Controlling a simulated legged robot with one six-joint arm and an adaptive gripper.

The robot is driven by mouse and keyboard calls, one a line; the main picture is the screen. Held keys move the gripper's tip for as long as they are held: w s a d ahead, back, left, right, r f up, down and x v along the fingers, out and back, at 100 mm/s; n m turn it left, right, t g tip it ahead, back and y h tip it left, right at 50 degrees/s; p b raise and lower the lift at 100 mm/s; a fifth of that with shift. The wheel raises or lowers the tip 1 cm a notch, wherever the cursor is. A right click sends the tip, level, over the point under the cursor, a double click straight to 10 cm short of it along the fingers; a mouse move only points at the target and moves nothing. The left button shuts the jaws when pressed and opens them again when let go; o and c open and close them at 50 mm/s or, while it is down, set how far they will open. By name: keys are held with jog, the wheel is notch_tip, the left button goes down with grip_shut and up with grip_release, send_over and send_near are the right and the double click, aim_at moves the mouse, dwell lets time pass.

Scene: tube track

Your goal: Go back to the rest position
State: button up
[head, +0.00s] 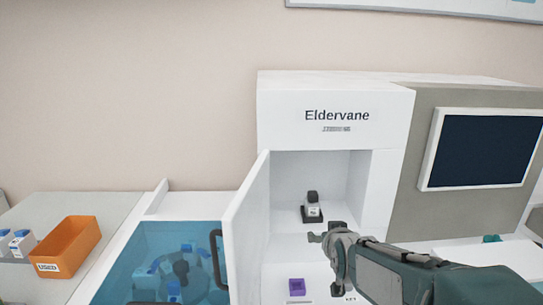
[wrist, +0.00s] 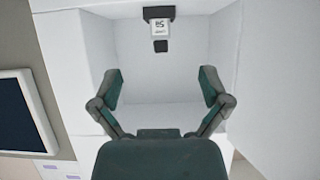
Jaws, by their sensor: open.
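My gripper (head: 331,236) is in front of the open white cabinet (head: 335,105) marked "Eldervane" in the head view. In the wrist view my gripper (wrist: 162,84) has its two fingers spread wide with nothing between them. A small dark-topped item with a white label (head: 312,205) stands in a black holder inside the cabinet. The labelled item also shows in the wrist view (wrist: 161,28), past the fingertips and apart from them. My arm hides part of the cabinet's lower right.
The cabinet door (head: 247,225) stands open to the left. A blue transparent-lidded unit (head: 160,262) with several tubes is at left, beside an orange "USED" bin (head: 68,246). A dark screen (head: 482,148) is at right.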

jog(key=s+g, duration=0.6)
jog(key=s, duration=2)
jog(key=shift+d+f+g, duration=0.15)
jog(key=shift+f+g, duration=0.25)
jog(key=shift+f, duration=0.05)
